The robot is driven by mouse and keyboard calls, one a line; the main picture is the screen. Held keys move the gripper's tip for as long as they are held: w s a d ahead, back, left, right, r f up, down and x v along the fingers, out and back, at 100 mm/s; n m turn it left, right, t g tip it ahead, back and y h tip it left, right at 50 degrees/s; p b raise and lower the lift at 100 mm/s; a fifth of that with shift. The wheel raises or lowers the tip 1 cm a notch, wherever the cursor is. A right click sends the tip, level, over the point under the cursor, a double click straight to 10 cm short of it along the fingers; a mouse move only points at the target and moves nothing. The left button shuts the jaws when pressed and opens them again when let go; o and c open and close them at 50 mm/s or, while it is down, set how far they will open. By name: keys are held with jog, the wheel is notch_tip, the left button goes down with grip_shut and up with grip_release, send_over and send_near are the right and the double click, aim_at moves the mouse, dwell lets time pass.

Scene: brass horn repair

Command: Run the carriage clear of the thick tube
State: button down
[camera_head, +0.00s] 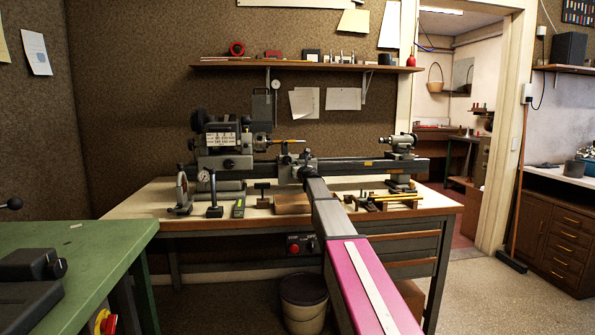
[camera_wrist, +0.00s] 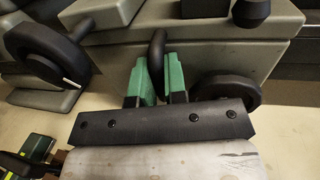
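The lathe carriage (camera_head: 306,165) sits on the bed, low near the right end of a brass-coloured tube (camera_head: 288,141). The tube sticks out rightward from the headstock (camera_head: 222,140); whether it clears the carriage is hard to tell. My arm reaches up to the carriage and hides its lower front. In the wrist view, my gripper (camera_wrist: 158,84) has green fingertips close on both sides of an upright black handle (camera_wrist: 158,48) and appears shut on it. A dark round wheel (camera_wrist: 232,90) is partly hidden behind the right finger. The tube is out of the wrist view.
The tailstock (camera_head: 402,145) stands at the bed's right end, with bare bed (camera_head: 352,166) between it and the carriage. Gauges, a wooden block (camera_head: 292,203) and brass rods (camera_head: 397,199) lie along the bench front. A green table (camera_head: 85,262) stands at lower left.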

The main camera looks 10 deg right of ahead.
jog(key=d, duration=3.3)
jog(key=shift+d, duration=0.35)
jog(key=c, duration=1.5)
grip_release()
jog(key=shift+o, duration=0.2)
jog(key=s+d, duration=0.2)
jog(key=s, duration=0.8)
jog(key=shift+s, duration=0.35)
